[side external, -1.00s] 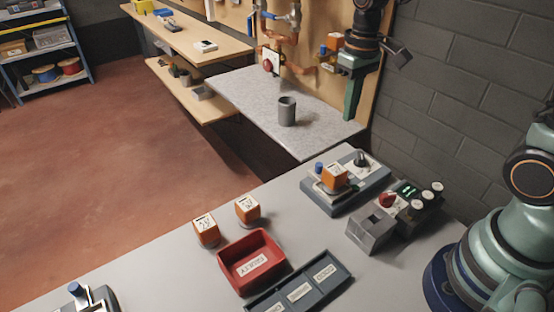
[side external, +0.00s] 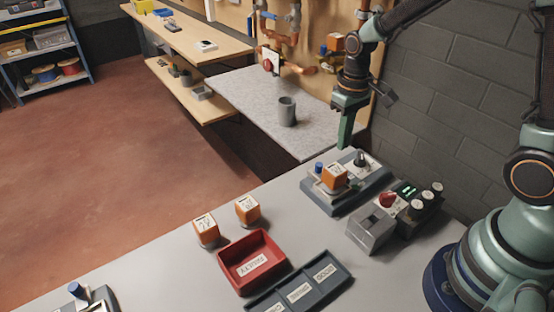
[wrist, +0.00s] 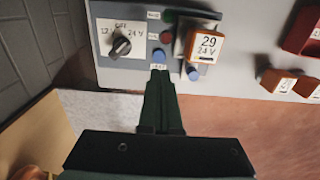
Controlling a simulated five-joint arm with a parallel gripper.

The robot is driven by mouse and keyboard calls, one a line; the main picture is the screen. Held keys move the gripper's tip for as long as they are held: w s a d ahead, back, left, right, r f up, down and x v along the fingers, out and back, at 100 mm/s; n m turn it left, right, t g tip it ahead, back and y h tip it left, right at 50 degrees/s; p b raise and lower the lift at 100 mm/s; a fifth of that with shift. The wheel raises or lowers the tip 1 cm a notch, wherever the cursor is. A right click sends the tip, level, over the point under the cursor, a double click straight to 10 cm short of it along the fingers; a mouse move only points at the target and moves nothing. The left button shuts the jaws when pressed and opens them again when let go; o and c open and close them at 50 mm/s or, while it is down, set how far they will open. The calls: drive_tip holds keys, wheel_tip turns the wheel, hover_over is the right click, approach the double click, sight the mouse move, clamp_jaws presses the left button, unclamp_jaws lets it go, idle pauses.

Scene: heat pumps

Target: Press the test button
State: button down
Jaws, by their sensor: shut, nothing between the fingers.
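The grey test station (side external: 347,193) stands at the back of the bench, with an orange block (side external: 334,177) seated on it. In the wrist view the block (wrist: 205,46) reads 29, 24 V. A blue button (wrist: 159,56) with a small label sits between the black selector knob (wrist: 121,46) and the block; I take it for the test button. A second blue cap (wrist: 193,73) stands beside the block. My gripper (side external: 345,146) is shut and empty, pointing down above the station's back edge. In the wrist view its tip (wrist: 159,74) lies just short of the button; contact cannot be told.
A grey box (side external: 371,232) and a dark unit with a red knob (side external: 388,200) stand to the station's right. Two orange blocks (side external: 206,232), a red tray (side external: 231,266) and a dark divided tray (side external: 338,282) lie in front.

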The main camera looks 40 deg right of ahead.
sight(340, 159)
drive_tip(key=shift+f, duration=3.2)
drive_tip(key=shift+s+f, duration=0.1)
drive_tip(key=shift+f, duration=0.8)
wheel_tip(340, 159, up, 15)
drive_tip(key=shift+w+f, duration=0.15)
drive_tip(key=shift+w, duration=0.1)
